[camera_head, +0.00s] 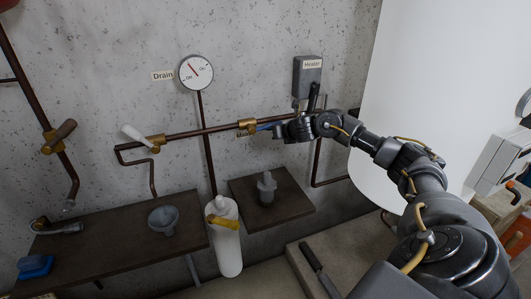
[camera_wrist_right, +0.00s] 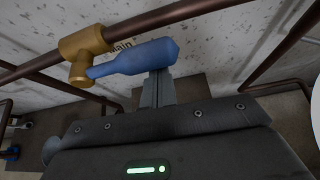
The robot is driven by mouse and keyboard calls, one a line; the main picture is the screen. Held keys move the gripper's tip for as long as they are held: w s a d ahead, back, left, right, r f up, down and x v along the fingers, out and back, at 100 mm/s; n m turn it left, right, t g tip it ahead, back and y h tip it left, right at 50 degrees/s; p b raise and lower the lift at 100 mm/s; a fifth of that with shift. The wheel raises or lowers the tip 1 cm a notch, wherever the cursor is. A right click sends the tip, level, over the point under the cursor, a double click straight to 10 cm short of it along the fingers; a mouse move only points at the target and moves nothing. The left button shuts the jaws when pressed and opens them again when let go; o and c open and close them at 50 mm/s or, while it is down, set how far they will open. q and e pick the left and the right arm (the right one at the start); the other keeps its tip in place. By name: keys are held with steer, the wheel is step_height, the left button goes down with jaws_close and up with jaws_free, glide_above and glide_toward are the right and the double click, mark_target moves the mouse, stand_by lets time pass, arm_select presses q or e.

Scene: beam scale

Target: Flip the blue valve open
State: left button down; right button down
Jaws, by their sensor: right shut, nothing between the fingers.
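The blue valve handle (camera_wrist_right: 137,57) sticks out to the right of its brass body (camera_wrist_right: 84,45) on the horizontal pipe in the right wrist view. In the head view a small part of the blue handle (camera_head: 265,127) shows beside the brass body (camera_head: 248,126), and the rest is hidden by my right gripper. My right gripper (camera_head: 281,130) is shut and empty. In the right wrist view its fingers (camera_wrist_right: 157,84) are together just below the free end of the handle; I cannot tell if they touch it. My left gripper is not in view.
A white-handled valve (camera_head: 135,134) is left on the same pipe, a brown-handled one (camera_head: 60,136) further left. A Drain gauge (camera_head: 196,72) and Heater box (camera_head: 307,76) are on the wall. A white bottle (camera_head: 224,245) stands between dark shelves holding a funnel (camera_head: 164,219) and grey part (camera_head: 266,188).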

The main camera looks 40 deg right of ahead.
stand_by(0.4)
steer(key=s+a+r+b, duration=0.1)
steer(key=s+a+b, duration=0.2)
steer(key=s, duration=0.6)
steer(key=shift+b, duration=0.75)
steer(key=shift+r, duration=0.1)
